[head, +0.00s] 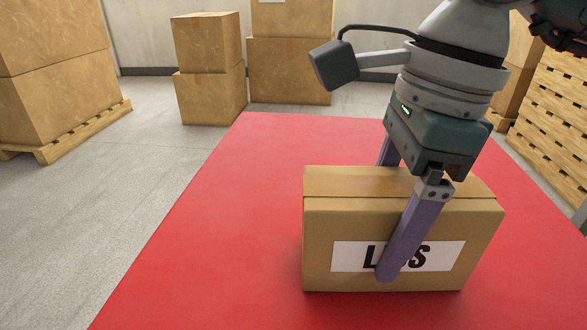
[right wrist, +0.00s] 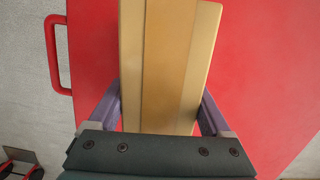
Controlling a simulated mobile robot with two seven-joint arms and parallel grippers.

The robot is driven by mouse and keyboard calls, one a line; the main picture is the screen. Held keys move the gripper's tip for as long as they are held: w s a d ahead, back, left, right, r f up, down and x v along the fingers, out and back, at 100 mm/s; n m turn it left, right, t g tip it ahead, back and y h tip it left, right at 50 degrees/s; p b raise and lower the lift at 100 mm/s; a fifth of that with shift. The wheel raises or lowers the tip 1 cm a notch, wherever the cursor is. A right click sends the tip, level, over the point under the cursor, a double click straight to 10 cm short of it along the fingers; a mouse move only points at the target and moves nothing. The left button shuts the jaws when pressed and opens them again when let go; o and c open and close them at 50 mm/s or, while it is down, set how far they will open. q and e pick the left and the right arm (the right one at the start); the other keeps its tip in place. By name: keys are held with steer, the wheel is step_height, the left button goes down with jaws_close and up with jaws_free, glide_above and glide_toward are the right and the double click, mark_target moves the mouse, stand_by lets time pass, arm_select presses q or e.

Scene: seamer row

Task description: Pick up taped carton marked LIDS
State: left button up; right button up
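The taped carton marked LIDS (head: 335,225) is brown, with a tape strip along its top and a white label on its front. It sits upright on the red surface (head: 225,225). My right gripper (head: 388,225) straddles it from above. One purple finger crosses the front label and hides its middle letters; the other finger is behind the carton, mostly hidden. In the right wrist view the carton (right wrist: 158,65) lies between the two fingers, one along each long side. Whether both fingers press on it cannot be told. My left gripper is not in view.
Stacked cartons (head: 210,95) stand on the grey floor behind. Cartons on a wooden pallet (head: 75,135) are at the left, and stacked pallets (head: 550,120) at the right. A red handle (right wrist: 52,55) shows at the surface's edge. The surface left of the carton is clear.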

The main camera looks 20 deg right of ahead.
jaws_close()
stand_by(0.4)
steer(key=shift+r, duration=0.1)
